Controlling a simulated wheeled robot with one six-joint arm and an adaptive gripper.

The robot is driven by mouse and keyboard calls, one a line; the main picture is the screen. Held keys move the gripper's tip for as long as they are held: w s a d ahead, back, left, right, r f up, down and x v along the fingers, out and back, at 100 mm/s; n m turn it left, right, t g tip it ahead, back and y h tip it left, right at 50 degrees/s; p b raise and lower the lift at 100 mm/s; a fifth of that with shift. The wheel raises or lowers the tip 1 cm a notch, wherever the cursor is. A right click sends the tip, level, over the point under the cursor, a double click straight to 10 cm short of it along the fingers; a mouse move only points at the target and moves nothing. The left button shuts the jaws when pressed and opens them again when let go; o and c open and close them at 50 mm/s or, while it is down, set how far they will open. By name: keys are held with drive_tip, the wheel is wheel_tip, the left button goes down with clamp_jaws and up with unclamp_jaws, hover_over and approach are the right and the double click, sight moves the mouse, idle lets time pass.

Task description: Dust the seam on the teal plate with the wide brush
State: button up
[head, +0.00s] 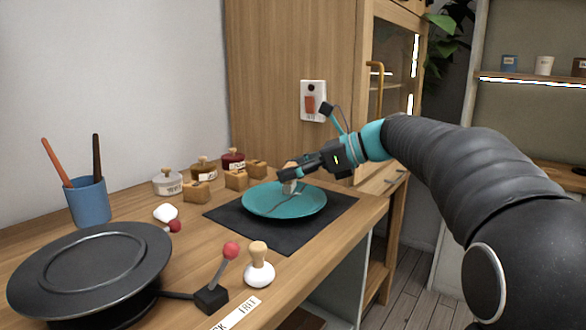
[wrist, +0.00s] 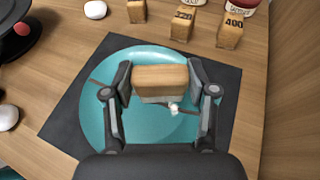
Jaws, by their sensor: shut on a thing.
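The teal plate (head: 262,206) lies on a dark mat (head: 345,204). It also shows in the wrist view (wrist: 150,128), below my gripper. A thin dark seam (head: 291,204) runs across it; in the wrist view parts of it show at both sides of the held tool. My gripper (wrist: 160,72) is shut on a wide wooden block handle (wrist: 160,79) with a pale lower part, which I take as the wide brush. In the head view the brush (head: 289,188) is at the plate's far side; I cannot tell whether it touches. A small white bit (wrist: 174,108) shows beside it.
Several wooden blocks (head: 196,192) and labelled jars (head: 167,183) stand behind the plate. A blue cup (head: 88,203) holds two sticks. A black turntable (head: 90,265), a red-knobbed lever (head: 230,251) and a white wooden-knobbed tool (head: 259,271) stand nearer. A cabinet (head: 290,70) rises behind.

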drive_tip(key=shift+f, duration=0.8)
